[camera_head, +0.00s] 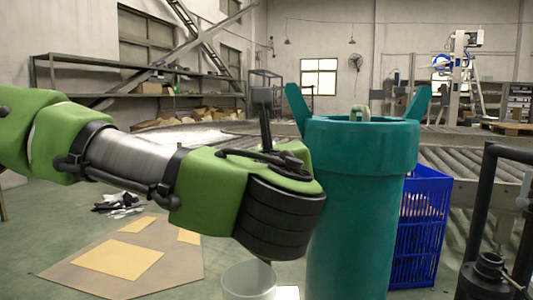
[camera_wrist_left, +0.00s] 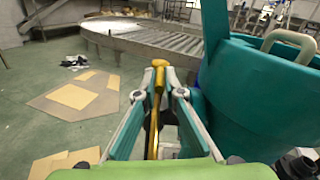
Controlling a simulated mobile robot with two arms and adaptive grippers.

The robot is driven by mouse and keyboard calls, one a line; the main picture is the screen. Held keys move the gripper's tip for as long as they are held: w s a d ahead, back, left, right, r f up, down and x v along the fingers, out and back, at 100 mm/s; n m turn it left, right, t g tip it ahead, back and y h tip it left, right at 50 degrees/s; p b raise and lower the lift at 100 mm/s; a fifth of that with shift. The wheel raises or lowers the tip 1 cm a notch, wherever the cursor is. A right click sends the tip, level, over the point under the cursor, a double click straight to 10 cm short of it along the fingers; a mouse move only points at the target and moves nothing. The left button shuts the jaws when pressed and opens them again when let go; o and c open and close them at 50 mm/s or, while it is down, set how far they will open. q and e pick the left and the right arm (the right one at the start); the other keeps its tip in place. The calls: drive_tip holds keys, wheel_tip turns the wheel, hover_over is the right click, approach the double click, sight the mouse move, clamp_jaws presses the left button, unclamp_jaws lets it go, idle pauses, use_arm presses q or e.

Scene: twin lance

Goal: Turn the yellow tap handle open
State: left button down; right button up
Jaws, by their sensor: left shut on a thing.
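The yellow tap handle (camera_wrist_left: 155,112) stands as a long narrow bar in the left wrist view. My left gripper (camera_wrist_left: 159,84) is shut on it, with one finger on either side. In the head view my left arm comes in from the left, and its green and black wrist is in front of the large teal cylinder (camera_head: 355,220). The handle and my fingertips are hidden there. The teal cylinder also shows to the right of my fingers in the left wrist view (camera_wrist_left: 250,100). My right gripper is not in view.
A pale bucket (camera_head: 248,282) stands below my left wrist. A blue crate (camera_head: 420,235) and dark pipework (camera_head: 475,215) stand to the right. A roller conveyor (camera_head: 470,165) lies behind. Flat cardboard (camera_head: 90,285) lies on the open floor at left.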

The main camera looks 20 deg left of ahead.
use_arm(q)
drive_tip(key=c, duration=2.2)
unclamp_jaws()
drive_tip(key=shift+r, duration=0.2)
drive_tip(key=shift+o, duration=0.3)
drive_tip(key=shift+f, duration=0.1)
drive_tip(key=v, duration=0.5)
drive_tip(key=shift+s+d+f, duration=0.1)
drive_tip(key=shift+s+d, duration=0.05)
drive_tip(key=shift+s, duration=0.1)
drive_tip(key=shift+v, duration=0.95)
